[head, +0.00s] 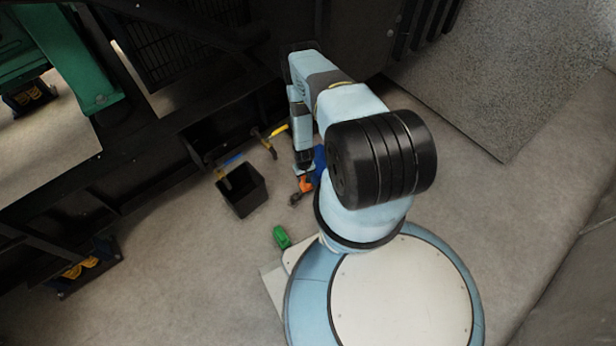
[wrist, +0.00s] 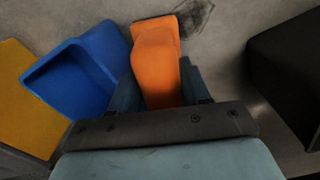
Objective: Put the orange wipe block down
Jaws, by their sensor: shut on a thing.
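The orange wipe block (wrist: 157,62) sits between the two fingers of my gripper (wrist: 157,88) in the wrist view, and the gripper is shut on it. The block's far end sticks out past the fingertips, over the grey floor. In the head view the block (head: 306,184) shows small and low, just below my gripper (head: 304,168). My arm reaches down there and hides part of the area. I cannot tell whether the block touches the floor.
A blue tray (wrist: 82,68) and a yellow item (wrist: 25,95) lie left in the wrist view. A dark stain (wrist: 196,16) marks the floor beside the block. A black open bin (head: 241,190) and a green object (head: 282,237) stand nearby. Dark genset framing (head: 130,170) borders the left.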

